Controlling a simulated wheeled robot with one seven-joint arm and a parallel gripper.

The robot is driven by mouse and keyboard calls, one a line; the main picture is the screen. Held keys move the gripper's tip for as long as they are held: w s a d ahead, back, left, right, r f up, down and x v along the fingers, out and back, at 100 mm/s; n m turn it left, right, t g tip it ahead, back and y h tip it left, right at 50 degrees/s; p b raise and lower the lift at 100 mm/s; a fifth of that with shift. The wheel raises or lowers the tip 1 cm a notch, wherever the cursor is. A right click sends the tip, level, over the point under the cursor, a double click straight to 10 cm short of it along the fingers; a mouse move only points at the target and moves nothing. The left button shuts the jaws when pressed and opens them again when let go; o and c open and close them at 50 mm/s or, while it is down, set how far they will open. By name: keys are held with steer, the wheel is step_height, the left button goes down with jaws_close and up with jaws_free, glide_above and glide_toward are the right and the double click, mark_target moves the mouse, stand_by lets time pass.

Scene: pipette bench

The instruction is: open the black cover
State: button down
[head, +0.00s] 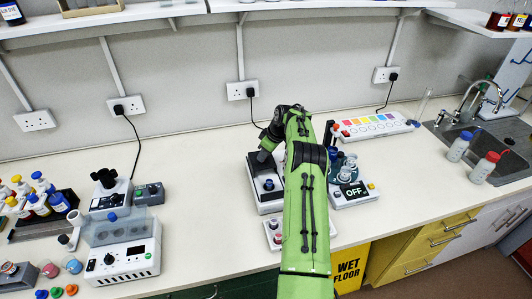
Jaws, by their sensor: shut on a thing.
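A small white device with a black top (266,196) stands on the bench in the middle of the head view, just left of my green arm. A blue knob (268,184) shows on its dark upper face. My gripper (264,156) is at the back of this device, low over its dark part. It is shut on what looks like the black cover (254,164). The fingertips are small and dark against it, so the exact grip and how far the cover is tilted cannot be told. My arm hides the area right of the device.
Right of my arm stand a device with an "OFF" display (354,190) and a colour-marked white tray (376,125). A clear-lidded machine (122,258) and a bottle rack (42,212) are at left. A shelf (160,12) runs above.

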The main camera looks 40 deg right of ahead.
steer(key=shift+w+d+r+p, duration=0.2)
steer(key=shift+p, duration=0.15)
steer(key=shift+w+d+f, duration=0.1)
steer(key=shift+w+f, duration=0.1)
steer(key=c, duration=0.9)
jaws_free()
steer(key=shift+s, duration=0.1)
steer(key=v, duration=1.5)
steer(key=shift+s+r, duration=0.15)
steer(key=shift+r, duration=0.25)
